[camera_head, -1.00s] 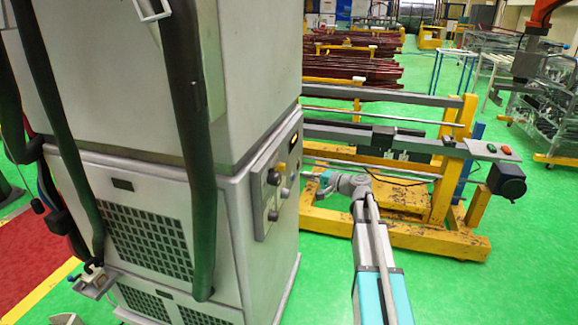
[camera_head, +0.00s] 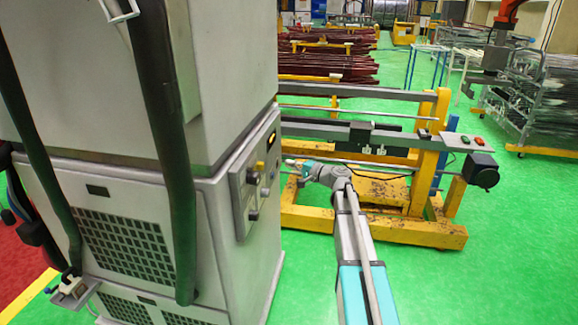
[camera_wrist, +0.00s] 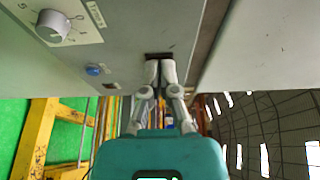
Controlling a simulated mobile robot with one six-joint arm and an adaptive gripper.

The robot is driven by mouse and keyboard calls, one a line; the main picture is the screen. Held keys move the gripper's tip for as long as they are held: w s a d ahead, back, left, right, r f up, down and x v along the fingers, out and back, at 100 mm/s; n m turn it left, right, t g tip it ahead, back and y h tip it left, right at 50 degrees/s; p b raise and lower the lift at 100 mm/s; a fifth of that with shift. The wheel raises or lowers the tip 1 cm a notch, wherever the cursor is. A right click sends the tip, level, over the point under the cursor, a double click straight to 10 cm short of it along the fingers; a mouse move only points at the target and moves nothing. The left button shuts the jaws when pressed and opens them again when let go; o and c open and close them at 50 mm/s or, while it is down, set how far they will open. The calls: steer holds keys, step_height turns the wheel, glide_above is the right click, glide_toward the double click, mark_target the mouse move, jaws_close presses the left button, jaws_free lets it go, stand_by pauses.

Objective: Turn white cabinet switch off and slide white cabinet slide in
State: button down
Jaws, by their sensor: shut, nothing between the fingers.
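The white cabinet (camera_head: 215,190) stands at the left in the head view. Its control panel (camera_head: 243,205) on the right side carries several round knobs and a yellow-topped part (camera_head: 260,165). My gripper (camera_head: 289,162) is beside the panel's far edge. In the wrist view, my gripper (camera_wrist: 160,66) is shut and empty, with its tips at a small dark slot (camera_wrist: 158,55) in the cabinet face. I cannot tell whether they touch it. A grey dial knob (camera_wrist: 53,25) and a blue button (camera_wrist: 95,70) show to the left. The slide and switch positions are unclear.
Thick dark hoses (camera_head: 165,150) hang in front of the cabinet. Green floor (camera_head: 500,260) is open at the right.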

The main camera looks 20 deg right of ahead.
mark_target(259, 168)
steer(key=x, duration=0.8)
steer(key=shift+w+a, duration=0.25)
steer(key=shift+w, duration=0.05)
steer(key=s, duration=0.1)
steer(key=s+a, duration=0.2)
steer(key=shift+s, duration=0.3)
steer(key=shift+s+a, duration=0.25)
steer(key=shift+s, duration=0.25)
steer(key=shift+s+a, duration=0.3)
steer(key=shift+s, duration=0.15)
